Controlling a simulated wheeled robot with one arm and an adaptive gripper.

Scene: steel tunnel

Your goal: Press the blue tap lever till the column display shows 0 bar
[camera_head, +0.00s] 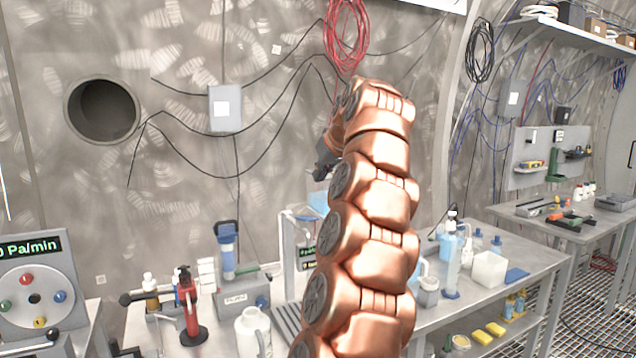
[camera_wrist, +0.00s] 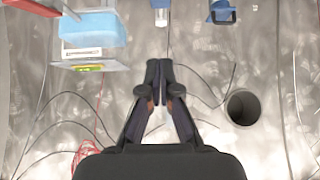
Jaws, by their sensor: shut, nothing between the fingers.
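My gripper (camera_wrist: 159,75) is shut and empty, with its two fingertips together in the wrist view. In the head view my gripper (camera_head: 325,165) is a dark shape in front of the wall, partly hidden by my copper arm. A pale stand (camera_head: 290,245) holds a light blue block and a small dark display (camera_head: 307,252), partly behind my arm; its reading is too small to tell. In the wrist view the light blue block (camera_wrist: 93,31) and a greenish display strip (camera_wrist: 89,68) lie at upper left, apart from my fingers. I cannot make out the blue tap lever for certain.
A panel (camera_head: 35,280) with coloured knobs reads "0 Pa/min", cut off at left. A blue-topped filter (camera_head: 227,240), red bottle (camera_head: 188,310) and white jug (camera_head: 252,335) stand on the bench. Cables hang on the wall around a round hole (camera_head: 103,110). Air around my fingertips looks clear.

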